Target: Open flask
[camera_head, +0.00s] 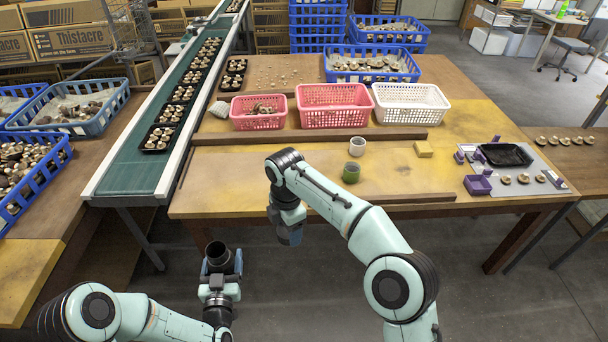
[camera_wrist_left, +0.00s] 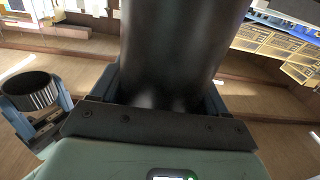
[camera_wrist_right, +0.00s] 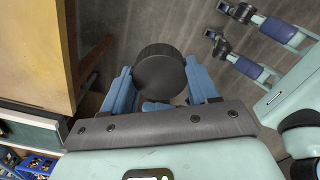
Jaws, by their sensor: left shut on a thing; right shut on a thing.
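A dark cylindrical flask (camera_head: 219,257) stands roughly upright in my left gripper (camera_head: 218,278), in front of the table over the floor. In the left wrist view the flask's body (camera_wrist_left: 180,45) sits between the blue fingers and runs out of the top of the picture. My right gripper (camera_head: 288,236) points down to the right of the flask, apart from it. In the right wrist view it is shut on a dark round ribbed cap (camera_wrist_right: 160,73). The left wrist view shows this cap (camera_wrist_left: 32,92) too, apart from the flask. The head view hides the cap.
The wooden table (camera_head: 235,205) stands behind my arms. On it are a white cup (camera_head: 357,146), a green cup (camera_head: 351,172), a yellow block (camera_head: 424,149), pink baskets (camera_head: 330,104) and a white basket (camera_head: 410,103). A green conveyor (camera_head: 150,178) runs at the left. Floor before the table is clear.

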